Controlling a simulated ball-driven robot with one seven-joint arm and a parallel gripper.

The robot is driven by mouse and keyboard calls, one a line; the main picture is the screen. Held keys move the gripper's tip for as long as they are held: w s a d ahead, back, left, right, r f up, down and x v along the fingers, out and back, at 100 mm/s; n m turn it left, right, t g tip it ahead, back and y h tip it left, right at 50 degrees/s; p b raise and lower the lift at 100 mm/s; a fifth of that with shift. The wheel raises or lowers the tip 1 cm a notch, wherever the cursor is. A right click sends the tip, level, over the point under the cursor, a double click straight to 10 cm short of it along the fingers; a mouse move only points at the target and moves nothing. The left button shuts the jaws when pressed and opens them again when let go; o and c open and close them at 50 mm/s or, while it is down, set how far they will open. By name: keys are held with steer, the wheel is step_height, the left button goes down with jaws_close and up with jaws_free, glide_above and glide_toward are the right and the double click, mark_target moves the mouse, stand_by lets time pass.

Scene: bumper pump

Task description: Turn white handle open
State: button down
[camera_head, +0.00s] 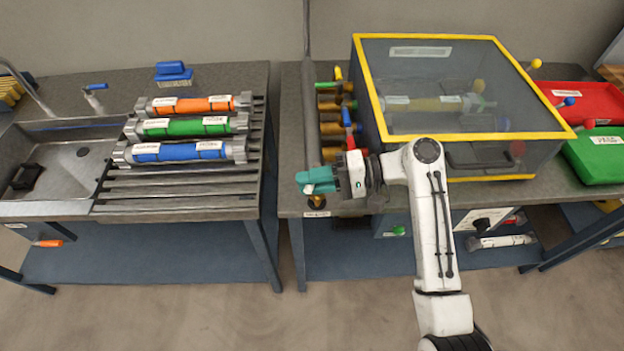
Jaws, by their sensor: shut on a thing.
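My gripper (320,181) has teal fingers and is at the front end of the valve row, at the left edge of the right-hand bench. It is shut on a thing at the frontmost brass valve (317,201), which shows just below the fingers.
A yellow-edged clear box (460,55) stands right of the valves, behind my arm. The left bench has a sink (60,150) and orange, green and blue cylinders (180,152). A gap separates the benches.

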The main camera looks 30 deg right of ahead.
steer(key=c, duration=1.1)
jaws_free()
steer(key=b+v, duration=0.1)
steer(key=v, duration=1)
steer(key=shift+w, duration=0.1)
steer(key=shift+c, duration=0.3)
